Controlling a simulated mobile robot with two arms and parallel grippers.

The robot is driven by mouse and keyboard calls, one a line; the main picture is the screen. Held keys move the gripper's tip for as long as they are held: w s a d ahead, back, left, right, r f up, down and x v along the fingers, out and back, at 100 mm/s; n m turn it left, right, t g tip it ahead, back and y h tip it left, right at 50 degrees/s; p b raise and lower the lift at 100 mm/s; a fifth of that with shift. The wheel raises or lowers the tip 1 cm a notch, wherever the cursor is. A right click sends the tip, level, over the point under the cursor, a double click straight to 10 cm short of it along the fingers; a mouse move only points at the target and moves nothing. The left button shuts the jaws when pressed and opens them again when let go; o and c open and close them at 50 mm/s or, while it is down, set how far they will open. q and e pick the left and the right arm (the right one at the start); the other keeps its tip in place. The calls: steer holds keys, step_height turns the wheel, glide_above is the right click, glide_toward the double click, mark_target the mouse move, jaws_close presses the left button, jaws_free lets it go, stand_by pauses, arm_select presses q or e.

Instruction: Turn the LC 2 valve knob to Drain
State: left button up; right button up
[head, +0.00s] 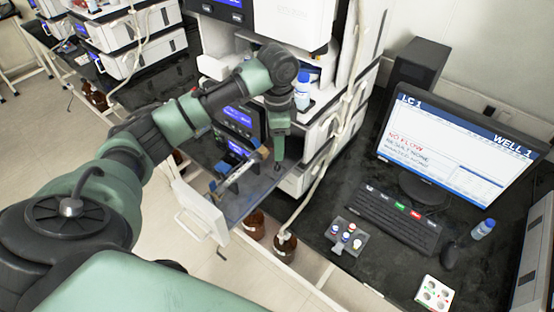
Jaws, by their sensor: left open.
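My left arm reaches in from the left across the front of a stack of white instrument modules. Its gripper (278,163) points down over an open drawer (262,200) that sticks out of the stack. The fingers are small and dark here; they are open, and I see nothing held between them. I cannot make out a valve knob or a Drain mark; the arm covers part of the stack front. My right gripper is not in view.
A monitor (455,150) headed "LC 1" shows "NO FLOW" and "WELL 1". A keyboard (385,217), a grey vial rack (346,237) and a white well block (433,294) lie on the black bench. Brown bottles (285,245) stand below the drawer. Another stack (125,40) is at the back left.

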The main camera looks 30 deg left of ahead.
mark_target(277, 164)
arm_select(q)
steer(key=shift+a+f, duration=0.1)
steer(key=shift+a, duration=0.05)
step_height(277, 164, down, 6)
steer(key=shift+f+p, duration=0.1)
steer(key=shift+p, duration=1.1)
steer(key=shift+f, duration=0.5)
steer(key=shift+w, duration=0.1)
steer(key=shift+c, duration=0.3)
jaws_close()
